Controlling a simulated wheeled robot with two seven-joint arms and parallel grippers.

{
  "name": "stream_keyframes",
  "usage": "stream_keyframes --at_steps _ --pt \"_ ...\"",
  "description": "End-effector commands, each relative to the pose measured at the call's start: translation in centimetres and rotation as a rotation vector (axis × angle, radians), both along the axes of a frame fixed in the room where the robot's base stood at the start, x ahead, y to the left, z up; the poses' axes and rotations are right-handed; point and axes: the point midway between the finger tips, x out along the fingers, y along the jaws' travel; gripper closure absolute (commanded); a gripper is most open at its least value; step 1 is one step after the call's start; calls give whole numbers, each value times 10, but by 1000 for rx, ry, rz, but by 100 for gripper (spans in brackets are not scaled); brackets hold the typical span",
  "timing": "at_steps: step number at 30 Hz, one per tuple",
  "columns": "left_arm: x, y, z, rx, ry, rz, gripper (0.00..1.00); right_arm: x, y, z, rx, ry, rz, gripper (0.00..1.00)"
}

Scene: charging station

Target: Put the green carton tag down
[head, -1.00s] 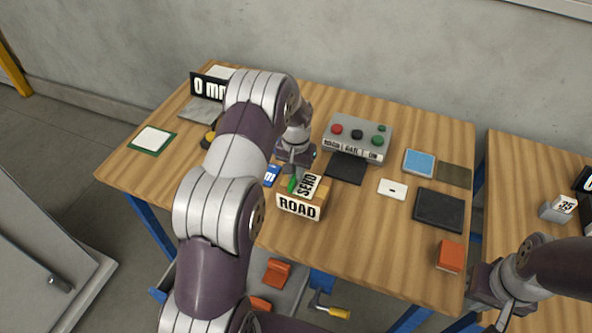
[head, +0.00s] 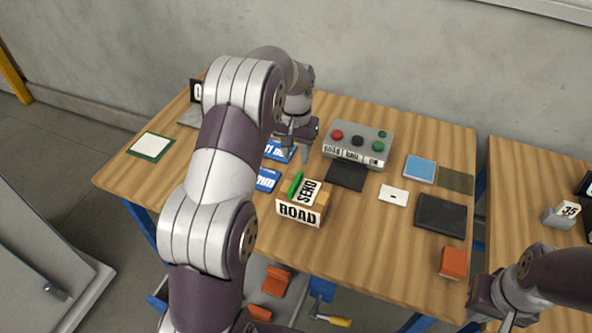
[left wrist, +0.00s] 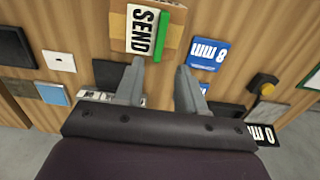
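The green carton tag (head: 296,184) is a thin green strip at the left edge of the wooden ROAD/SEND block (head: 318,196). In the left wrist view the green tag (left wrist: 160,33) lies along the right side of the white SEND label (left wrist: 142,30); I cannot tell if it touches the block. My left gripper (head: 295,156) is open and empty, behind and apart from the tag. Its two spread fingers (left wrist: 160,66) show with nothing between them. My right gripper (head: 503,316) is at the lower right, off the table's front edge; its fingers are not clear.
Blue mm cards (head: 267,180) lie left of the block. A grey button box (head: 358,143) stands behind, with a black pad (head: 347,175) before it. A white card (head: 393,195), a dark tray (head: 441,215) and an orange block (head: 453,262) are to the right. Bare wood lies between.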

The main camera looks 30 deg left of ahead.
Motion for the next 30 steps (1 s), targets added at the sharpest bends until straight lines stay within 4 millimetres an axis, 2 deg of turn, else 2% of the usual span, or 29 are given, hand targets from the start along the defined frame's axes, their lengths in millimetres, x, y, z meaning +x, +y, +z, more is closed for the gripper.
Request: stream_keyframes --at_steps 1,5,7,8,11,12,15,18,21,30 --pt "0 0 15 0 2 0 61 0 0 14 0 0 0 100" --pt "-6 -5 25 0 -2 -4 61 0 0 19 0 -1 0 100" --pt "-25 -19 30 2 -12 -14 61 0 0 18 0 -1 0 100" --pt "-38 -28 33 2 -22 -21 61 0 0 18 0 -1 0 100" --pt "-93 -58 40 5 -58 -44 61 0 0 17 0 -1 0 100" --pt "-117 -67 40 4 -72 -52 61 0 0 17 0 -1 0 100" --pt "-172 -84 38 2 -100 -69 61 0 0 17 0 -1 0 100" --pt "-208 -91 34 1 -115 -78 61 0 0 17 0 -1 0 100" --pt "-221 -93 31 -1 -119 -79 61 0 0 17 0 -1 0 100" --pt "-222 -93 31 0 -116 -79 61 0 0 17 0 -1 0 100"
